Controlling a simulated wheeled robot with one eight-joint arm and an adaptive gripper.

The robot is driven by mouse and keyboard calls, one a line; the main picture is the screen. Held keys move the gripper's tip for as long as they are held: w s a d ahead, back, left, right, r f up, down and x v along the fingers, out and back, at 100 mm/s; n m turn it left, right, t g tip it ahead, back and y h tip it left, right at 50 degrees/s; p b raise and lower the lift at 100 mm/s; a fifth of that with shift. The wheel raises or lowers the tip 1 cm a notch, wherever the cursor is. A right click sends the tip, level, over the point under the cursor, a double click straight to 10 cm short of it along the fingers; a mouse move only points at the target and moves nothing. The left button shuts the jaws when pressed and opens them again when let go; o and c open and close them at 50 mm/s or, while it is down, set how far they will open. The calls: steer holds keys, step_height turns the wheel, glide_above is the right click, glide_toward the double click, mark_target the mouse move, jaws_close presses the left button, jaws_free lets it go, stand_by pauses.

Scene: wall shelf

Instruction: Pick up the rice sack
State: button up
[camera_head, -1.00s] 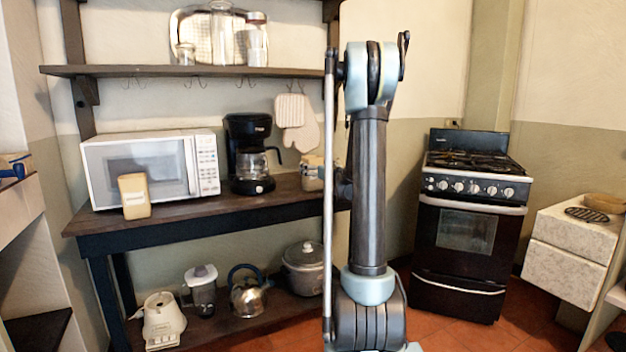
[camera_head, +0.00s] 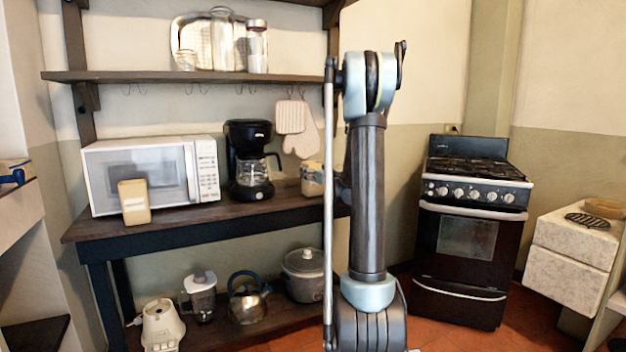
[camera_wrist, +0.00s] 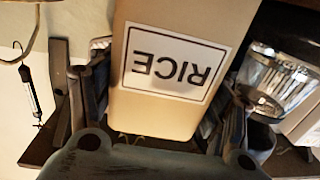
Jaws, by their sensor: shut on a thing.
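The rice sack (camera_wrist: 168,100) is a tan, box-like pack with a white label reading RICE, upside down in the wrist view. My gripper (camera_wrist: 155,95) has a finger on either side of it and is shut on it. In the head view, a tan pack (camera_head: 312,178) at the right of the coffee maker, partly hidden by my arm, looks like this sack. My gripper is hidden there behind my arm. I cannot tell whether the sack is clear of the shelf.
The coffee maker (camera_head: 249,160) stands close by; its glass carafe (camera_wrist: 272,85) shows beside the sack. A microwave (camera_head: 150,172) and another tan pack (camera_head: 134,202) stand left on the wooden shelf (camera_head: 190,221). Oven mitts (camera_head: 296,126) and hooks hang above, below the upper shelf (camera_head: 200,76).

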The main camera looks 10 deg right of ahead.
step_height(320, 180, up, 10)
stand_by(0.5)
steer(key=shift+f, duration=0.1)
